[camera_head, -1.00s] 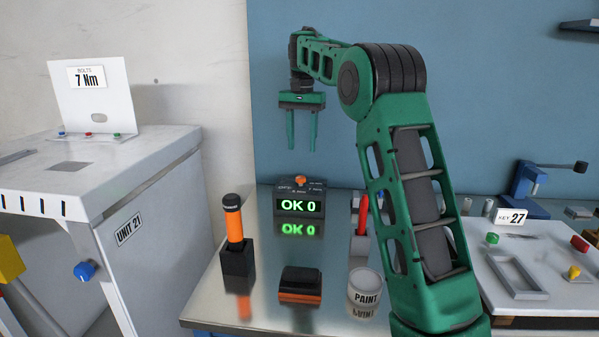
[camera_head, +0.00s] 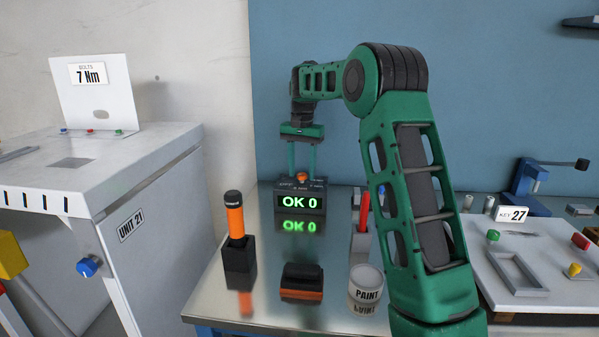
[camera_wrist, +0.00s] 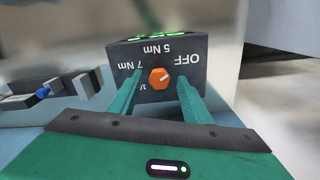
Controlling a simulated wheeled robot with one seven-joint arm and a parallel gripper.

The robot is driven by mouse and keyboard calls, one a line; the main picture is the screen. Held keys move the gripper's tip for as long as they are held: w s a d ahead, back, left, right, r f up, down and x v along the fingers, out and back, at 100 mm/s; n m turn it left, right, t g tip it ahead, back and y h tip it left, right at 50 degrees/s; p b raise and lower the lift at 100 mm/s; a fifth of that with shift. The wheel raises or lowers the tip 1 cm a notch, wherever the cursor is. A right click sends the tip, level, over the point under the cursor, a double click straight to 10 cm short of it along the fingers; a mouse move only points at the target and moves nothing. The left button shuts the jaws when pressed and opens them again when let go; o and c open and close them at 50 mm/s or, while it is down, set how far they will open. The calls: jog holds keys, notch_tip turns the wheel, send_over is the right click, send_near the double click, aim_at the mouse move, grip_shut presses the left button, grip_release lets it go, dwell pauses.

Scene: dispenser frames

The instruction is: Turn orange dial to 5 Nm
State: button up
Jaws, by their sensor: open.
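The orange dial (camera_head: 302,177) sits on top of the dark dispenser box (camera_head: 288,212), whose green display reads OK 0. In the wrist view the dial (camera_wrist: 160,79) has a pale mark that appears to point toward the OFF label (camera_wrist: 178,61). The 5 Nm label (camera_wrist: 156,48) and 7 Nm label (camera_wrist: 129,60) are printed around it; another label is partly hidden by a finger. My gripper (camera_head: 302,172) is open and points down, with its fingers on either side of the dial. I cannot tell whether they touch it.
An orange-handled tool stands in a black holder (camera_head: 239,259) at the front left. A black and orange block (camera_head: 301,283) and a paint can (camera_head: 366,284) stand in front of the box. A red tool (camera_head: 364,212) stands to its right. A white panel (camera_head: 85,92) reads bolts 7 Nm.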

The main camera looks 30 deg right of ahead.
jog(key=c, duration=1)
jog(key=shift+c, duration=0.2)
jog(key=shift+n, duration=0.3)
jog(key=n, duration=0.5)
jog(key=shift+a, duration=0.1)
jog(key=n, duration=0.6)
jog(key=shift+w, duration=0.1)
jog(key=shift+r, duration=0.1)
jog(key=o, duration=1)
